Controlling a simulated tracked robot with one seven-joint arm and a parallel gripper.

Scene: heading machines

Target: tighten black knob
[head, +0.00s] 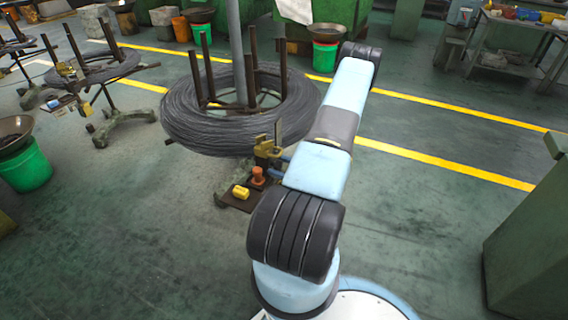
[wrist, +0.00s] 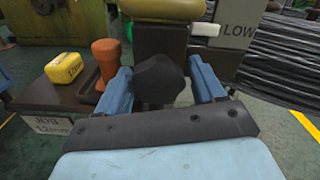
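The black knob (wrist: 160,80) is a dark faceted piece in the middle of the wrist view, in front of a dark brown post (wrist: 160,40). My gripper (wrist: 160,85) has its two blue fingers on either side of the knob, apart, with narrow gaps seeming to show beside it. Whether either finger touches it is hard to tell.
An orange peg (wrist: 105,60) and yellow block (wrist: 66,68) stand left of the knob on a dark base. A "LOW" sign (wrist: 236,35) is at right. A wire coil (head: 205,125) stands behind the fixture. A green cabinet (head: 530,230) is at right; floor between is clear.

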